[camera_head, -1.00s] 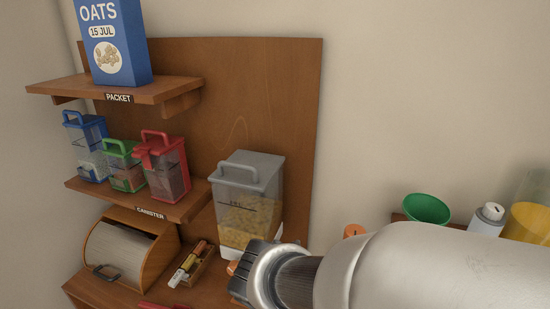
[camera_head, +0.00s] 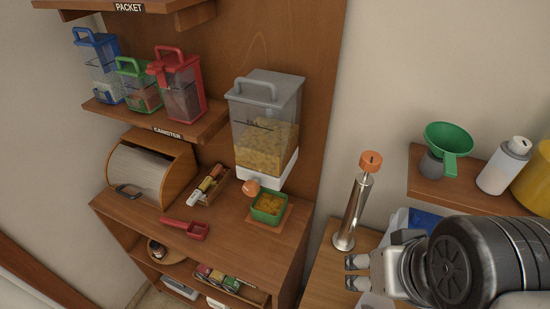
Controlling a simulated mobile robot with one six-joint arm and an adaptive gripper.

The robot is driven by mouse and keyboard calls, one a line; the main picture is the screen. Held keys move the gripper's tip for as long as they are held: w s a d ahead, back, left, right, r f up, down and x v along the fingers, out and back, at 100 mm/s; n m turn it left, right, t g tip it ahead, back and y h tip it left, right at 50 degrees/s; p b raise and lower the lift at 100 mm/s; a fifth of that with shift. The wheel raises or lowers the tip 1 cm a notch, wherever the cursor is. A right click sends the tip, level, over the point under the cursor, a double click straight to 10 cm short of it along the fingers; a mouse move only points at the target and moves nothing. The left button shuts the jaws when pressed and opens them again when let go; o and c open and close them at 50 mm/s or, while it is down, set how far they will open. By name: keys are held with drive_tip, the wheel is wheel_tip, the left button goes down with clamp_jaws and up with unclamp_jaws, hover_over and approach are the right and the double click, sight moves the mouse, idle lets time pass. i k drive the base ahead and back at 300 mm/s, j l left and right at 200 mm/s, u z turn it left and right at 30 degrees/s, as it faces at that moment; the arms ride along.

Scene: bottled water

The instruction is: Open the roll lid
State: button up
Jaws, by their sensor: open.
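The roll lid (camera_head: 141,174) is a ribbed grey shutter on the front of a wooden roll-top box (camera_head: 177,158). The box stands at the left of the wooden counter, and the lid is down. A dark handle (camera_head: 128,191) sits at the lid's lower edge. My gripper (camera_head: 357,273) is at the lower right, far from the box. Its two fingers are apart with nothing between them.
A metal cylinder with an orange top (camera_head: 354,205) stands near my gripper. Canisters (camera_head: 180,88) are on the shelf above.

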sight(139, 174)
drive_tip(key=u, duration=1.55)
drive_tip(key=i+j, duration=0.45)
drive_tip(key=i+j+u, duration=0.15)
drive_tip(key=i+j, duration=0.25)
drive_tip(key=i, duration=0.3)
